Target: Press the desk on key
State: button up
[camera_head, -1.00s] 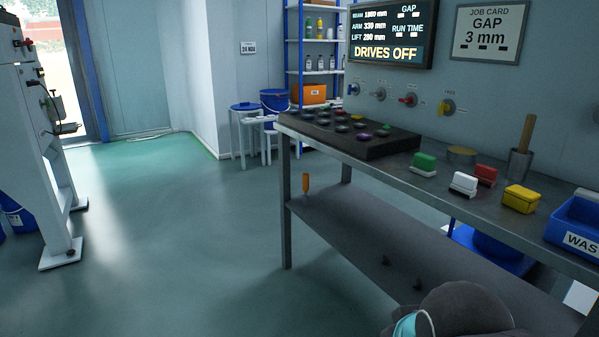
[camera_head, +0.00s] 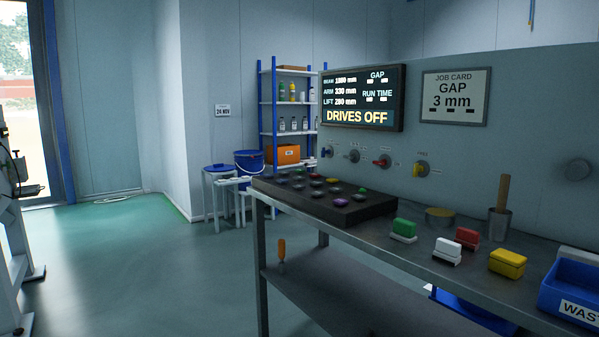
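The desk is a dark sloped key panel (camera_head: 372,214) lying on the left end of a metal bench. It carries several round keys, mostly dark or grey. No key labels are readable, so I cannot tell which one is the on key. The wall display (camera_head: 362,98) above reads "DRIVES OFF". My gripper is not in view.
On the metal bench (camera_head: 420,262), right of the panel, are green (camera_head: 404,229), white (camera_head: 447,251), red (camera_head: 467,238) and yellow (camera_head: 507,262) blocks, a cup (camera_head: 499,224) and a blue waste bin (camera_head: 571,288). Coloured knobs line the wall. The floor (camera_head: 150,270) at left is clear.

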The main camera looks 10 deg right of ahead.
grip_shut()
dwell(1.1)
